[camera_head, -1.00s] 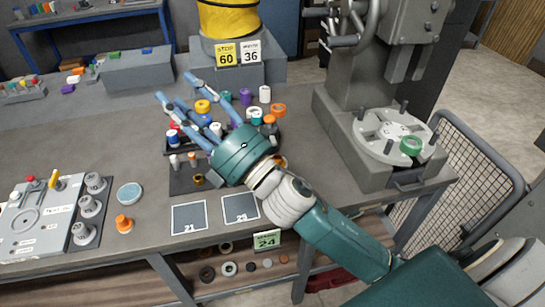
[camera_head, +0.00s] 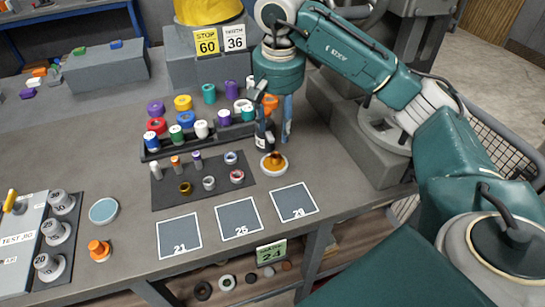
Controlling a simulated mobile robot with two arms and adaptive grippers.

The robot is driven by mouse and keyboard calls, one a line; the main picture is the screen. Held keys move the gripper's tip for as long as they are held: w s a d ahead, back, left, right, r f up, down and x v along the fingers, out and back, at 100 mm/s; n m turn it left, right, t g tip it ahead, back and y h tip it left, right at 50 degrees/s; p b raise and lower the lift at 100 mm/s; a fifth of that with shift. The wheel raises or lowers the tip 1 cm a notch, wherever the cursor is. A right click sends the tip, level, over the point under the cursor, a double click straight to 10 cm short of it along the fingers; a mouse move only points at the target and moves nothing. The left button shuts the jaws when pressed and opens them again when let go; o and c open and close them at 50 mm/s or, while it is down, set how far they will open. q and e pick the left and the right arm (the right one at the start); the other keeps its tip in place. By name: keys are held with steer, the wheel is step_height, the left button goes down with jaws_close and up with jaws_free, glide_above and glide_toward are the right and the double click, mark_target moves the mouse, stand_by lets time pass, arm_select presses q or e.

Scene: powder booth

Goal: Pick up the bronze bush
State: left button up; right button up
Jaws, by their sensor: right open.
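A small bronze-coloured ring (camera_head: 185,188), which looks like a bush, lies on the dark mat (camera_head: 215,196) beside a grey ring (camera_head: 209,183). An amber-brown piece (camera_head: 275,159) sits on a small pale round dish (camera_head: 274,171) to the right of the mat; I cannot tell which of the two is the bronze bush. My right gripper (camera_head: 275,138) points down with its fingers apart and empty, just behind and above the dish. My left gripper is not in view.
A black rack (camera_head: 205,139) of coloured spools stands behind the mat, left of my right gripper. Numbered squares (camera_head: 239,217) lie along the front edge. A grey press base (camera_head: 362,150) is at right. An orange-topped piece (camera_head: 99,250) and a blue disc (camera_head: 103,210) stand at left.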

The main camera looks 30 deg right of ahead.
steer(key=f, duration=0.4)
steer(key=shift+w+d+f, duration=0.1)
steer(key=shift+d+f, duration=0.2)
steer(key=shift+f, duration=0.05)
steer(key=f, duration=0.1)
steer(key=f+p, duration=0.1)
steer(key=f, duration=0.1)
steer(key=f+p, duration=0.1)
steer(key=shift+w+a+f, duration=0.15)
steer(key=shift+a+f, duration=0.2)
steer(key=shift+f, duration=0.05)
steer(key=shift+w+f, duration=0.1)
steer(key=shift+f, duration=0.35)
jaws_close()
